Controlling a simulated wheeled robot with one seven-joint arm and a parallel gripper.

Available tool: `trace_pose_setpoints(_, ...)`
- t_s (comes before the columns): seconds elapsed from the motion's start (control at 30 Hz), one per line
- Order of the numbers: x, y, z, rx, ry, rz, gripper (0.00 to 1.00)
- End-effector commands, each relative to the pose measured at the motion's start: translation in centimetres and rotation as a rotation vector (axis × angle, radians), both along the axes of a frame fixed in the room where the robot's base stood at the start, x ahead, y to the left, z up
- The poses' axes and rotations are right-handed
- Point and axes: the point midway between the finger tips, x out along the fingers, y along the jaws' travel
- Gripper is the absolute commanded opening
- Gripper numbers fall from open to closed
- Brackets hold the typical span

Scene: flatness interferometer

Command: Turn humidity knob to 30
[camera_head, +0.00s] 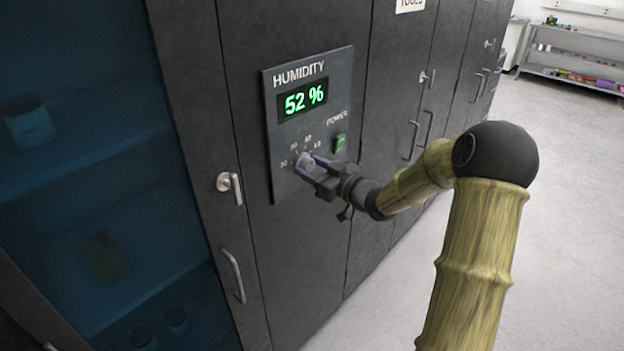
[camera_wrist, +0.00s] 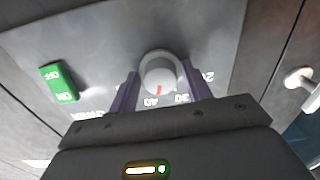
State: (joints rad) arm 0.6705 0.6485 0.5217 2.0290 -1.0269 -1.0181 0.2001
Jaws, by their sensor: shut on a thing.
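The humidity knob (camera_head: 305,160) is a round pale grey knob on the dark control panel (camera_head: 340,82). My gripper (camera_head: 312,168) is shut on it, with one purple finger on each side. In the wrist view the knob (camera_wrist: 158,68) sits between the fingers, and its red pointer mark faces the gap between 40 and 30, nearer 40. The numbers 40, 30 and 20 show around it; some of the scale is hidden by my gripper. The green display (camera_head: 305,99) reads 52 %.
A green power switch (camera_head: 340,143) is right of the knob; it also shows in the wrist view (camera_wrist: 59,82). A cabinet lock handle (camera_head: 230,186) and a bar handle (camera_head: 233,276) are to the left. Open floor (camera_head: 575,150) lies at the right.

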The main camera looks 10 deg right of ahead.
Motion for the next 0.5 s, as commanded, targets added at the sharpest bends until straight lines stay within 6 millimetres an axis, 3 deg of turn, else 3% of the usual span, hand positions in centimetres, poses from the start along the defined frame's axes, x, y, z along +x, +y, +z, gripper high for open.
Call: trace_pose_setpoints(0.5,0.03,-0.04,-0.52,-0.391,-0.285,0.000,0.26)
